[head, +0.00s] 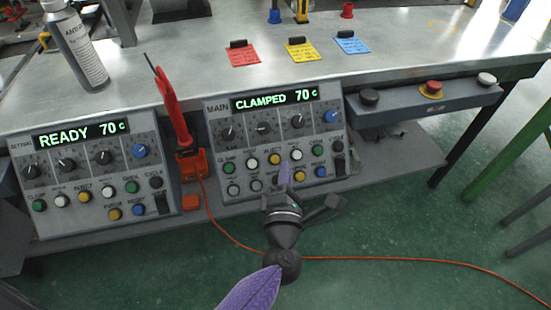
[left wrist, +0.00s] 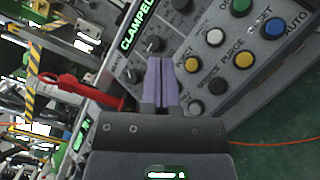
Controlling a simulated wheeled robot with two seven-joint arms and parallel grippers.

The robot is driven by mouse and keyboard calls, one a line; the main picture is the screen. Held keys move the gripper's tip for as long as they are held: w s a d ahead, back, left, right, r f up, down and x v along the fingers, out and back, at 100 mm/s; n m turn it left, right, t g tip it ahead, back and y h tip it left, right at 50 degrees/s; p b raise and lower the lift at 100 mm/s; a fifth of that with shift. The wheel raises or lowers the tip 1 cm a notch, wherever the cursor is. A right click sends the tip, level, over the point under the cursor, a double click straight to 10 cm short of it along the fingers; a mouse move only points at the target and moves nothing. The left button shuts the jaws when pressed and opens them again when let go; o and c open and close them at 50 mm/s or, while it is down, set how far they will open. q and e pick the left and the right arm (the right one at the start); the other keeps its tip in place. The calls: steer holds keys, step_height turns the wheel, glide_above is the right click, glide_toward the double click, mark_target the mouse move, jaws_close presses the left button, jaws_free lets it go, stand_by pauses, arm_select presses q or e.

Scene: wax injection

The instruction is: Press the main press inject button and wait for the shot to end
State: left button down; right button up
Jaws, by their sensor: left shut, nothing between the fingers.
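The main press panel (head: 213,130) shows "CLAMPED 70 c" on its display (head: 276,98). Its yellow inject button (head: 274,160) is in the upper button row, and it also shows in the left wrist view (left wrist: 191,64). My left gripper (head: 285,168) is shut and empty, with its purple fingers pointing at the panel. In the left wrist view the closed fingertips (left wrist: 160,62) lie just left of the inject button. I cannot tell whether they touch the panel. The fingers hide part of the lower button row in the head view. My right gripper is not in view.
A second panel (head: 123,160) at left reads "READY 70 c". A red-handled tool (head: 172,105) stands in an orange holder between the panels. Red, yellow and blue cards (head: 302,51) and a spray can (head: 76,48) are on the bench. A button box (head: 400,100) is at right.

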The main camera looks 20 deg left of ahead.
mark_target(277, 166)
arm_select(q)
steer(key=w+a+f+b, duration=0.1)
steer(key=f+b, duration=0.1)
steer(key=w+a+f+b, duration=0.1)
steer(key=w, duration=0.1)
steer(key=w+a+f+b, duration=0.1)
steer(key=w+f+b, duration=0.1)
steer(key=shift+w+a+f+b, duration=0.1)
steer(key=shift+a+f+b, duration=0.15)
steer(key=shift+f+b, duration=0.1)
steer(key=shift+w+a+r, duration=0.1)
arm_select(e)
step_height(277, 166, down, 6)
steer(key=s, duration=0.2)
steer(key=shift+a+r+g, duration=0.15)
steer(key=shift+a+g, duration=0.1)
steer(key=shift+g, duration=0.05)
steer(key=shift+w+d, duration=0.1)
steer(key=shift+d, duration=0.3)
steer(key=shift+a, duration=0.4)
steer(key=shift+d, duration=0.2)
arm_select(q)
steer(key=shift+w+a+f+b, duration=0.15)
steer(key=shift+w+f+b, duration=0.1)
steer(key=shift+f+b, duration=0.05)
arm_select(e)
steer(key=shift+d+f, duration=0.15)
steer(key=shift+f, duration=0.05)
